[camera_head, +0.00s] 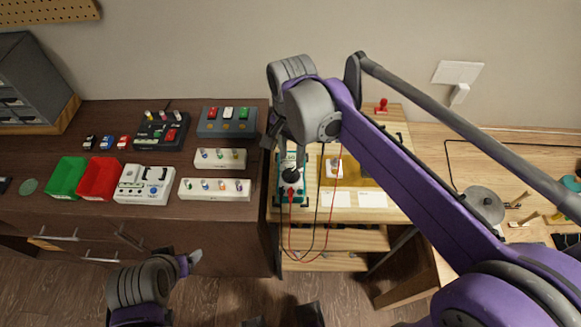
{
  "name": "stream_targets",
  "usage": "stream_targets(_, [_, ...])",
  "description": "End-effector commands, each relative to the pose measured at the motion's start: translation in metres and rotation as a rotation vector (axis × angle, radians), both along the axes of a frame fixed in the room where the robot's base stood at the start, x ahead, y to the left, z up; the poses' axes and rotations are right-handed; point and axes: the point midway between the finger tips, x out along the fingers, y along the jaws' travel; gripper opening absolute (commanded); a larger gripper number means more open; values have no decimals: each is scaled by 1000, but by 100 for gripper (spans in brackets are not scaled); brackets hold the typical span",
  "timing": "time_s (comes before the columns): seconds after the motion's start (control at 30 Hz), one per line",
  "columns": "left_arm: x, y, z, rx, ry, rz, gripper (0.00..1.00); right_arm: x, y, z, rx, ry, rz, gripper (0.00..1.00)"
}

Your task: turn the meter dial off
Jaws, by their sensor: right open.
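The meter (281,189) is a small teal-edged box with a dark round dial (291,175), on the light wooden bench. Red and black leads run from it over the bench's front edge. My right gripper (285,158) reaches down from above at the meter's upper part, close to the dial; it is open. I cannot tell whether its fingers touch the dial. My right wrist and arm hide part of the bench behind the meter. My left gripper (195,257) is low at the front left, in front of the dark cabinet, away from the meter; its finger state is unclear.
The dark cabinet top (225,155) at left holds a green bin (66,176), a red bin (99,179), a white device (145,185) and white racks (214,189). White cards (372,200) lie right of the meter. A round grey disc (485,204) lies farther right.

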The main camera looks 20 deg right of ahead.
Motion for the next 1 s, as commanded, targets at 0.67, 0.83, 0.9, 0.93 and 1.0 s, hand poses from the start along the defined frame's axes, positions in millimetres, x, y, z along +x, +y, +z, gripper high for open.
stream_targets(0.67, [-1, 0, -5, 0, 3, 0, 75, 0, 0, -56, 1, -1, 1, 46])
stream_targets(0.83, [-1, 0, -5, 0, 3, 0, 75, 0, 0, -56, 1, -1, 1, 22])
stream_targets(0.9, [-1, 0, -5, 0, 3, 0, 75, 0, 0, -56, 1, -1, 1, 10])
stream_targets(0.93, [-1, 0, -5, 0, 3, 0, 75, 0, 0, -56, 1, -1, 1, 4])
stream_targets(1.0, [-1, 0, -5, 0, 3, 0, 75, 0, 0, -56, 1, -1, 1, 0])
